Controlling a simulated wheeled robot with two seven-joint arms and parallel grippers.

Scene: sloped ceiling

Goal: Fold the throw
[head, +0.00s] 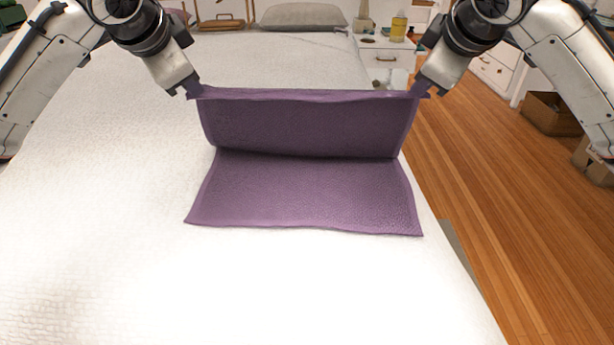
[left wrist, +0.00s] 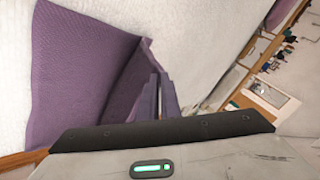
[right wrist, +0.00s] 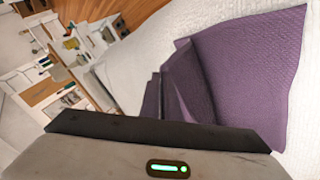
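The purple throw (head: 305,190) lies on the white bed, its near half flat and its far half lifted upright. It also shows in the left wrist view (left wrist: 75,70) and the right wrist view (right wrist: 245,65). My left gripper (head: 196,91) is shut on the far left corner of the raised edge. My right gripper (head: 421,91) is shut on the far right corner. The raised edge is stretched nearly straight between them. A crease (head: 305,155) runs across the throw where the raised part meets the flat part.
The white bed (head: 100,190) is clear to the left of the throw and in front of it. A grey pillow (head: 304,16) lies at the far end. A white nightstand (head: 385,50) with bottles stands beyond the right side. Wooden floor (head: 510,200) is to the right.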

